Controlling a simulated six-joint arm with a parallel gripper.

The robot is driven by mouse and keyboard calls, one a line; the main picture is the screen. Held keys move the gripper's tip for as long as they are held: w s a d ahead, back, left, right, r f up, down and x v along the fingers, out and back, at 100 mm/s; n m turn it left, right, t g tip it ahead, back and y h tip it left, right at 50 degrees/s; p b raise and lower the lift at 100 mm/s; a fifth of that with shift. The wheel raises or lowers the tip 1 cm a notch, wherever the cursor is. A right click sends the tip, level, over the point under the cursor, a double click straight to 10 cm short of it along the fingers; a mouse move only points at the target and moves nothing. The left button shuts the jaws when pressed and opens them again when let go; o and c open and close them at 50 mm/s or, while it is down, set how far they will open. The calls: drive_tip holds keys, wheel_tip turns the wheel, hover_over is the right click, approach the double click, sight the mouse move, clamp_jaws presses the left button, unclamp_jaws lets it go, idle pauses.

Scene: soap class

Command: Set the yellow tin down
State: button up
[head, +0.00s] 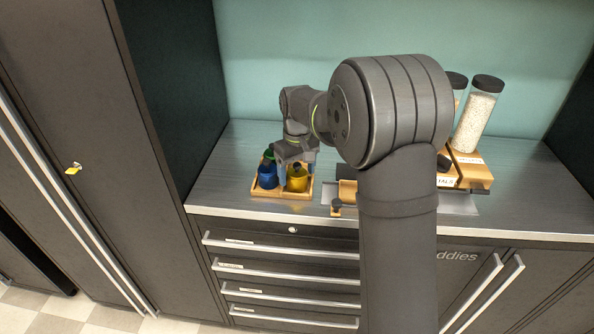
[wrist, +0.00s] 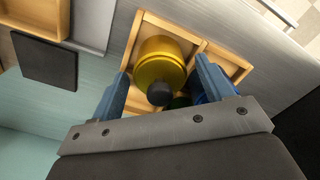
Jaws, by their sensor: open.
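The yellow tin (wrist: 160,62) has a black knob (wrist: 160,93) on its lid. It sits in a compartment of the wooden tray (wrist: 245,64), which is on the counter. In the head view the yellow tin (head: 298,183) is at the right of the tray (head: 284,196). My gripper (wrist: 163,68) is open, with one blue finger on either side of the tin. I cannot tell if either finger touches it. The lower part of the tin is hidden inside the tray.
A blue tin (head: 267,178) and a green-topped one (head: 268,155) share the tray, close to my gripper. A wooden rack (head: 466,172) with tall jars (head: 474,117) stands at the right. A tall dark cabinet (head: 165,90) rises left of the counter (head: 228,183).

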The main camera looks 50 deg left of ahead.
sight(297, 164)
wheel_tip(297, 164, up, 12)
drive_tip(key=shift+r, duration=0.15)
idle(0.3)
wheel_tip(297, 164, down, 12)
drive_tip(key=shift+f, duration=0.15)
wheel_tip(297, 164, up, 2)
drive_tip(key=shift+r, duration=1.1)
